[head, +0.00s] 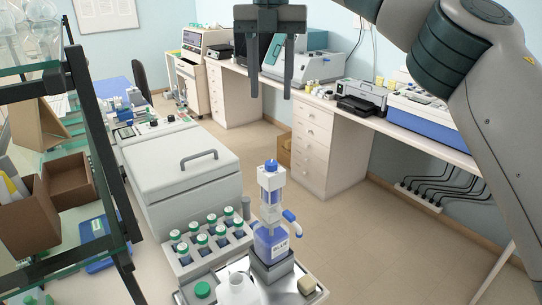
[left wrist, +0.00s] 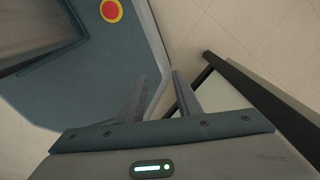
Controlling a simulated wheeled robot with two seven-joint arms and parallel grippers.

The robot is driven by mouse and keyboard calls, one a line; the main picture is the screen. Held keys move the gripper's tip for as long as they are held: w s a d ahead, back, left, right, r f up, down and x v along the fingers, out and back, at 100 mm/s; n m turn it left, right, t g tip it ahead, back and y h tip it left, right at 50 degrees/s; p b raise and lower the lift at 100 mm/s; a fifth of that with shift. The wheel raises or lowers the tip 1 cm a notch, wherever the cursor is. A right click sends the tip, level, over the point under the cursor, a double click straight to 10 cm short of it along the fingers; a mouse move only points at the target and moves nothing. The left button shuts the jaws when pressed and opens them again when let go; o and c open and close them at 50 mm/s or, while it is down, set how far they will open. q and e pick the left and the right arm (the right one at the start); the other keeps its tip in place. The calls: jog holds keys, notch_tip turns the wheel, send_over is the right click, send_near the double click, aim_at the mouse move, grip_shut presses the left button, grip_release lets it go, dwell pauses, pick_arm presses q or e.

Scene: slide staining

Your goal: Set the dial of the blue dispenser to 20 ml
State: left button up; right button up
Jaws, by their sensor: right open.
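The blue dispenser (head: 268,243) stands upright at the front of the bench in the head view, with a blue body labelled BLUE, a clear upper cylinder and a blue top. A blue spout sticks out at its right. The dial's setting is too small to read. My right gripper (head: 270,97) hangs above and behind the dispenser in the picture, fingers pointing down, open and empty, apart from it. My left gripper (left wrist: 159,78) shows only in the left wrist view, its two fingers apart with nothing between them; the dispenser is not in that view.
A rack of green-capped bottles (head: 209,240) stands left of the dispenser. A small open bottle (head: 236,288) and a yellowish block (head: 306,285) are close by on the metal tray (head: 291,298). A white lidded machine (head: 181,170) stands behind. A dark-framed glass shelf (head: 93,140) rises at left.

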jog(key=p, duration=0.3)
send_over(271, 164)
notch_tip(271, 164, down, 9)
notch_tip(271, 164, down, 8)
jog(key=p, duration=0.3)
jog(key=shift+w+r+p, duration=0.1)
jog(key=shift+r+p, duration=0.05)
jog(key=shift+p, duration=0.2)
jog(key=shift+f, duration=0.45)
pick_arm(q)
notch_tip(271, 164, up, 7)
jog(key=w, duration=0.2)
jog(key=shift+w+f, duration=0.1)
pick_arm(e)
jog(key=c, duration=1.1)
